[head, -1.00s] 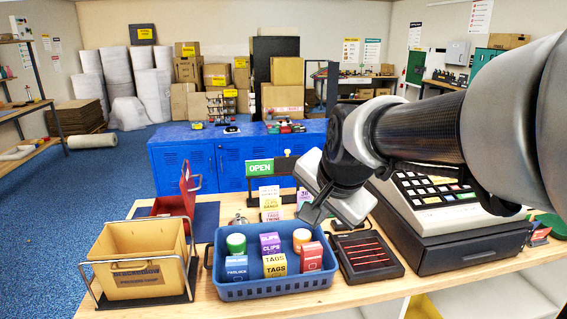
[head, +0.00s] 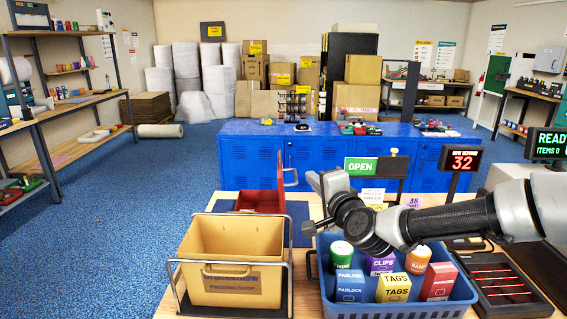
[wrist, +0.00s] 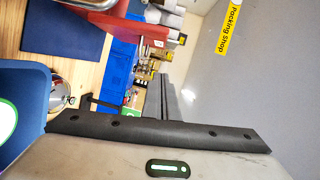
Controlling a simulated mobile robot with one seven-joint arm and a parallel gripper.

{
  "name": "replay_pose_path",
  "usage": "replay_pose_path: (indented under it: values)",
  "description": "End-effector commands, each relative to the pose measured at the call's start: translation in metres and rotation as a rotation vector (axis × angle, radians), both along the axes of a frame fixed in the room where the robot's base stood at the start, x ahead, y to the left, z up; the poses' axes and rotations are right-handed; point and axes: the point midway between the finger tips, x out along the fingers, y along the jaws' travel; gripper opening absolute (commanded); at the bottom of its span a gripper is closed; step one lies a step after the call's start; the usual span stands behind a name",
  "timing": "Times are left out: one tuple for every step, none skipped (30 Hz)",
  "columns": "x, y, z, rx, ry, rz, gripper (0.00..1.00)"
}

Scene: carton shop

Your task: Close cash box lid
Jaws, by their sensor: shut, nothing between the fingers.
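The red cash box (head: 258,201) stands on the wooden counter behind the tan bin. My gripper (wrist: 164,92) is shut and empty. In the head view my wrist hangs over the back of the blue basket, right of the cash box and apart from it; the fingers are hard to make out there.
The tan bin (head: 228,250) in a metal frame stands in front of the cash box. The blue basket (head: 400,311) of small goods is to its right. A dark blue mat (head: 300,226) lies beside the box. A silver bell (wrist: 61,92) and an OPEN sign (head: 361,167) stand nearby.

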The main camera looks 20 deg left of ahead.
Motion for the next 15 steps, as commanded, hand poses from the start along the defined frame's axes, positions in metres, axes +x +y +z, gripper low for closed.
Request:
replay_pose_path:
  values:
    - [0.003, -0.004, 0.005, 0.035, -0.014, -0.015, 0.0]
    - [0.004, -0.005, 0.009, 0.049, -0.023, -0.021, 0.0]
    - [0.005, -0.007, 0.013, 0.062, -0.03, -0.027, 0.0]
    - [0.006, -0.007, 0.015, 0.069, -0.034, -0.031, 0.0]
    - [0.007, -0.007, 0.016, 0.073, -0.036, -0.033, 0.0]
    - [0.01, -0.005, 0.017, 0.076, -0.038, -0.033, 0.0]
    - [0.011, -0.004, 0.017, 0.077, -0.039, -0.033, 0.0]
    - [0.014, -0.002, 0.017, 0.077, -0.039, -0.033, 0.0]
    - [0.019, 0.001, 0.017, 0.076, -0.038, -0.032, 0.0]
    - [0.022, 0.004, 0.016, 0.076, -0.038, -0.03, 0.0]
    - [0.027, 0.007, 0.016, 0.076, -0.038, -0.031, 0.0]
    - [0.034, 0.011, 0.016, 0.076, -0.038, -0.031, 0.0]
    - [0.04, 0.014, 0.016, 0.077, -0.037, -0.031, 0.0]
    - [0.045, 0.019, 0.015, 0.077, -0.036, -0.03, 0.0]
    - [0.053, 0.023, 0.015, 0.076, -0.035, -0.03, 0.0]
